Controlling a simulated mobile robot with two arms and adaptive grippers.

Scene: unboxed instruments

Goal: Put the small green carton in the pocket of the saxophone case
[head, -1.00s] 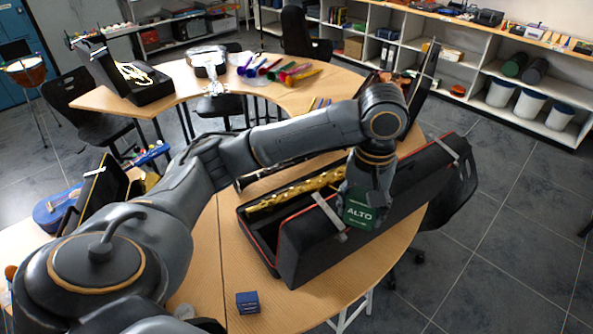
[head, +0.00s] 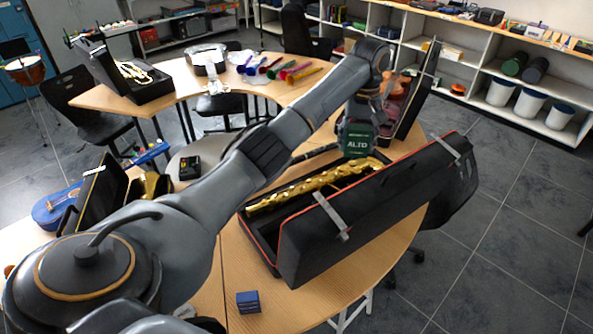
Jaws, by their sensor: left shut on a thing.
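The small green carton (head: 356,145), marked "ALTO", hangs in my left gripper (head: 360,122), which is shut on it. The gripper and carton show above the far side of the open saxophone case (head: 300,238). The case is black with red edging and lies on the curved wooden table. A gold saxophone (head: 310,187) lies inside it. The near upright lid and the saxophone hide much of the case's interior, and I cannot make out the pocket. My right gripper is not in view.
A small blue box (head: 248,302) sits on the table in front of the case. Another open case (head: 408,105) stands behind the carton. A blue ukulele (head: 55,208) and a small open case lie at left. Coloured tubes (head: 285,68) lie at the back.

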